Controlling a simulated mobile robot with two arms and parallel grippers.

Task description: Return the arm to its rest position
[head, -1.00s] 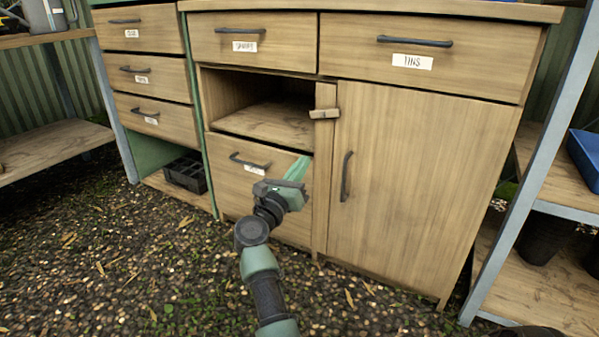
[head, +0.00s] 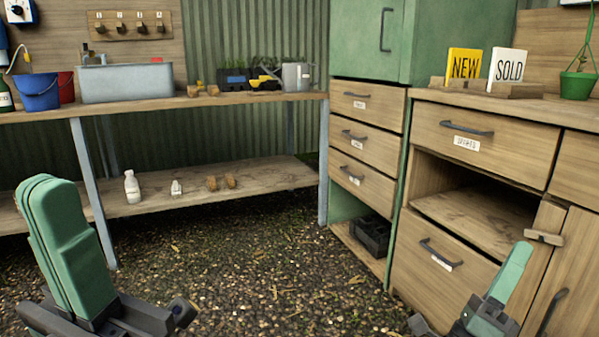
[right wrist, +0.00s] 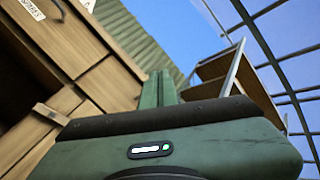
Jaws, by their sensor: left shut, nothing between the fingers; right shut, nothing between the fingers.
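My left gripper (head: 48,190) rises at the lower left of the head view. Its green fingers are together, pointing up, with nothing between them. My right gripper (head: 517,258) is at the lower right of the head view, in front of the wooden cabinet, near the right end of the lower drawer (head: 420,265). Its green fingers are together and empty. In the right wrist view the shut fingers (right wrist: 158,88) point up past the cabinet toward the wall and roof frame. Most of both arms is out of the head view.
The cabinet has an open compartment (head: 480,215) and a wooden latch (head: 543,237) beside my right gripper. A shelf bench (head: 150,105) with buckets and a sink stands at the back left. The gravel floor (head: 260,270) between is clear.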

